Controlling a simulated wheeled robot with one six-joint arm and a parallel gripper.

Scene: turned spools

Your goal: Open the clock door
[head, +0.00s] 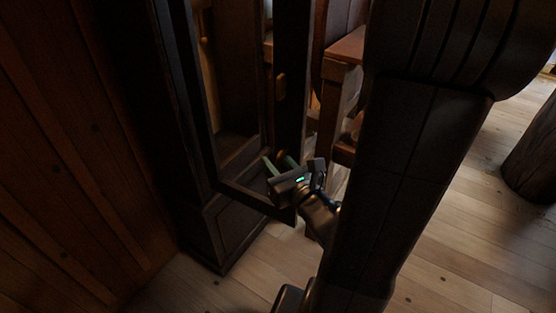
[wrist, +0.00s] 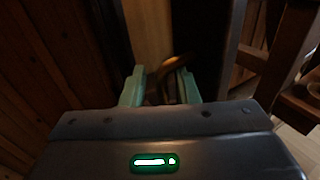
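The tall dark clock case (head: 225,232) stands against the plank wall in the head view. Its framed door (head: 250,198) stands swung out from the case at an angle, and lighter wood shows inside. A small brown handle (head: 281,86) is on the door's right upright. My gripper (head: 278,162) is low at the door, in front of the lower right of its frame and below the handle. In the wrist view the green fingers (wrist: 161,88) are apart. A curved brown piece (wrist: 174,66) shows between and beyond the fingertips; I cannot tell whether they touch it.
Wooden furniture (head: 345,48) with a reddish-brown top stands right behind the door. The plank wall (head: 60,170) closes off the left. Pale floorboards (head: 450,220) are bare at the right, with a dark round wooden piece (head: 535,150) at the far right.

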